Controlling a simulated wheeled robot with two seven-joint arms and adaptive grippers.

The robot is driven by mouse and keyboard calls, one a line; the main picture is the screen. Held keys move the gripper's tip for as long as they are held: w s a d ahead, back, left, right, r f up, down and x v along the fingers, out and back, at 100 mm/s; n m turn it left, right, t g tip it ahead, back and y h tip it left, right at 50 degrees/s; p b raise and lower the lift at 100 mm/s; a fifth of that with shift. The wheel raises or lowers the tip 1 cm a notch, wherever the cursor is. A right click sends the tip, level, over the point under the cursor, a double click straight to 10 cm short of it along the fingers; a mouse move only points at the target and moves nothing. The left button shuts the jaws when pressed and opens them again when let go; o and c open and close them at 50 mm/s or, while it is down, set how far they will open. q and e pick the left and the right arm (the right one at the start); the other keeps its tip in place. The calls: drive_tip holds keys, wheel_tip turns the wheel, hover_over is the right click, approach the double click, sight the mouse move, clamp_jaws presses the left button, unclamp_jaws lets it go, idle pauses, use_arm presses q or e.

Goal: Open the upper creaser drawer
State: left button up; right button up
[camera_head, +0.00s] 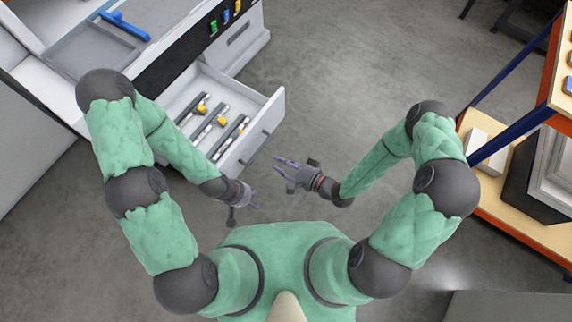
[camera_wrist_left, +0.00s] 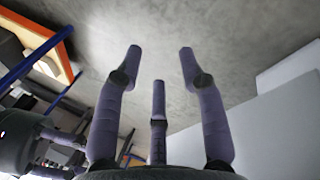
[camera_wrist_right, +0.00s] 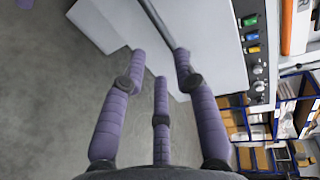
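The creaser (camera_head: 150,75) is a white cabinet machine at the upper left in the head view. One creaser drawer (camera_head: 272,108) stands pulled out, with several grey bars with yellow or dark parts inside; whether another drawer lies below is hidden. A dark bar handle (camera_wrist_right: 160,22) on a white front shows in the right wrist view. My right gripper (camera_head: 279,165) is open and empty, just right of the drawer front; its fingertips look near the handle, but contact cannot be told. My left gripper (camera_head: 256,197) is open and empty, below the drawer's near corner.
Grey floor (camera_head: 350,70) is clear between creaser and rack.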

drive_tip(key=shift+v, duration=0.95)
drive_tip(key=d+f+n+g+h+p, duration=0.1)
drive_tip(key=d+f+n+g+h, duration=0.25)
drive_tip(key=f+h, duration=0.2)
drive_tip(key=s+d+n+g+h+p, duration=0.1)
drive_tip(key=s+d+g+h, duration=0.1)
drive_tip(key=s+g, duration=0.3)
drive_tip(key=shift+s+d+n+g+h, duration=0.35)
drive_tip(key=shift+s+d, duration=0.2)
drive_tip(key=shift+s, duration=1.25)
idle(2.0)
